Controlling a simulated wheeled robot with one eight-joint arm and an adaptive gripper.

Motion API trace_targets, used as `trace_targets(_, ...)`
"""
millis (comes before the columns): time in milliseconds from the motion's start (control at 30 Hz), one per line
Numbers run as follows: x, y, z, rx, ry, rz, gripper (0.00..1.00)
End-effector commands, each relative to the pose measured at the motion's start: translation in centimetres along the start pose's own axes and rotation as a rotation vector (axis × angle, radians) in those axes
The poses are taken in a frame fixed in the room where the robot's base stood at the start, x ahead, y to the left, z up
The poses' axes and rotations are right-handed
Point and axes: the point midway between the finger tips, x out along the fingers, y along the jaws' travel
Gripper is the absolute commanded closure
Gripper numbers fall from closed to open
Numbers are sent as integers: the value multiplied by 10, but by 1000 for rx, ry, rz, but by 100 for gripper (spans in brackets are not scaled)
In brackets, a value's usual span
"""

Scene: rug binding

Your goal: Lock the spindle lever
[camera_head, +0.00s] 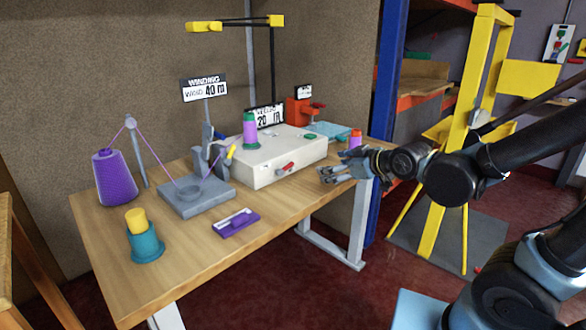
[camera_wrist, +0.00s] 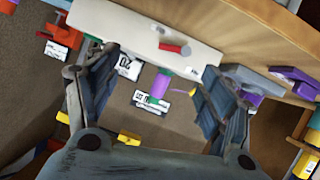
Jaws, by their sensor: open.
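A grey winder (camera_head: 205,160) stands on the wooden table, with a small lever tipped in yellow (camera_head: 231,152) at its right side. The yellow tip also shows in the wrist view (camera_wrist: 181,91). A white box (camera_head: 268,157) to its right has a red handle (camera_head: 285,168) on its front, also seen in the wrist view (camera_wrist: 172,47). I cannot tell which of the two is the spindle lever. A purple and green spool (camera_head: 250,131) stands on the box. My gripper (camera_head: 328,175) is open and empty, right of the box, with fingers spread in the wrist view (camera_wrist: 160,65).
A purple cone (camera_head: 115,177) stands at the table's left, and a teal and yellow piece (camera_head: 145,240) near its front. An orange clamp (camera_head: 300,112) is at the back right. The table's front middle is mostly clear.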

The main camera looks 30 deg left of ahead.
Motion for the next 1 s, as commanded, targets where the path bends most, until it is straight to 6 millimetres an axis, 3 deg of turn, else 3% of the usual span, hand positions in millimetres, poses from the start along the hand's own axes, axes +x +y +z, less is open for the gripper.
trace_targets(200,7,-19,-13,-26,46,-29,26)
trace_targets(467,18,-19,-14,-26,47,-29,26)
trace_targets(1000,60,-20,-16,-25,45,-28,26)
